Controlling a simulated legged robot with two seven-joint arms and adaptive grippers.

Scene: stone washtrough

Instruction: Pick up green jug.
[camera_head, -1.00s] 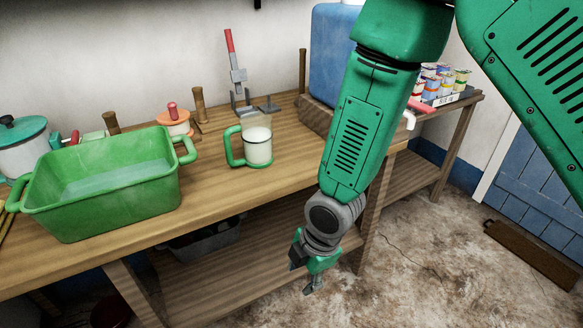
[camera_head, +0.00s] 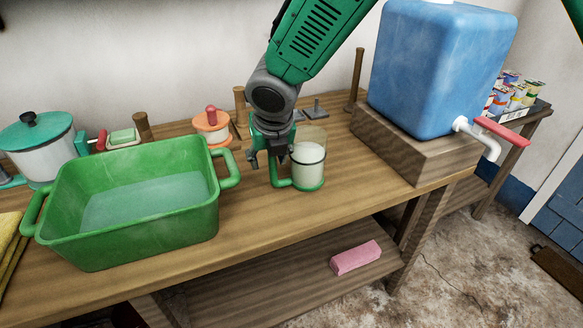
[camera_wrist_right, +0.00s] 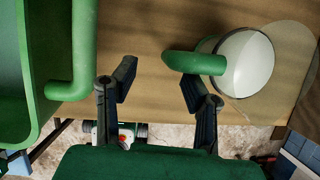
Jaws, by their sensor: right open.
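The green jug (camera_head: 309,167) stands upright on the wooden bench, a clear-walled vessel with whitish contents and a green base and handle. Its handle points left in the head view. In the right wrist view the jug (camera_wrist_right: 248,65) is at upper right, its green handle reaching left above the right-hand finger. My right gripper (camera_head: 266,158) is open and empty, close beside the handle on the jug's left. In the wrist view its two fingers (camera_wrist_right: 158,88) are spread; I cannot tell whether one touches the handle. My left gripper is not in view.
A green basin (camera_head: 135,236) with water stands just left; its handle (camera_wrist_right: 72,50) is near the left finger. A blue water tank (camera_head: 425,75) with a red-levered tap (camera_head: 485,137) stands right. An orange-lidded pot (camera_head: 211,130) is behind. A pink block (camera_head: 355,258) lies on the lower shelf.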

